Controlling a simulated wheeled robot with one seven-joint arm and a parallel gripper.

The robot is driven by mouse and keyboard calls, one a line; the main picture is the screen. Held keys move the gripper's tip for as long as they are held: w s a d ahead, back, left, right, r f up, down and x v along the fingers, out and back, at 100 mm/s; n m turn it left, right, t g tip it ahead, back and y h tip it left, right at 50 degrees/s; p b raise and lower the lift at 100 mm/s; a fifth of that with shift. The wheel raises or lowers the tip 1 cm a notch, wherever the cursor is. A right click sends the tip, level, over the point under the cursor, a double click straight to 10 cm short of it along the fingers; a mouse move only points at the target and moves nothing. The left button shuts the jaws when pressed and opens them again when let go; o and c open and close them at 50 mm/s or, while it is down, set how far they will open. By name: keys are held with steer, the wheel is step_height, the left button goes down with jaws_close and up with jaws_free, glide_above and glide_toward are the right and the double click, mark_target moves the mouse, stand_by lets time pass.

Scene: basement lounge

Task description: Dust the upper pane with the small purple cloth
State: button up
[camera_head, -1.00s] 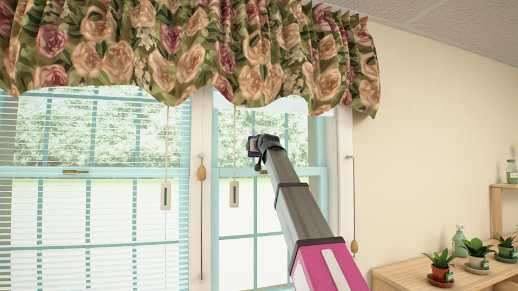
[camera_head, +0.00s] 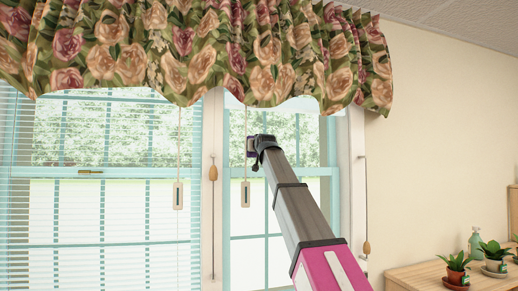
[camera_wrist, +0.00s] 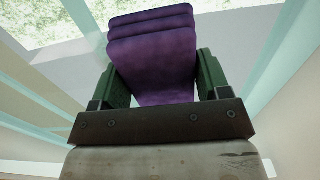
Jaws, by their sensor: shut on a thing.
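The purple cloth (camera_wrist: 152,45) is folded in layers and sits between the two green fingers of my gripper (camera_wrist: 155,78) in the wrist view. My gripper is shut on it. I cannot tell whether the cloth touches the glass.
A floral valance (camera_head: 210,45) hangs just above the gripper. A blind cord with a pale tassel (camera_head: 246,194) hangs beside it, and another wooden pull (camera_head: 213,173) further left. Blinds (camera_head: 80,220) cover the left window. Potted plants (camera_head: 456,266) stand on a wooden shelf (camera_head: 425,279) at lower right.

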steer(key=shift+s+a, duration=0.1)
steer(key=shift+a, duration=0.45)
steer(key=v, duration=0.6)
steer(key=shift+s, duration=0.1)
stand_by(0.4)
steer(key=v, duration=0.3)
stand_by(0.7)
steer(key=x, duration=0.7)
stand_by(0.4)
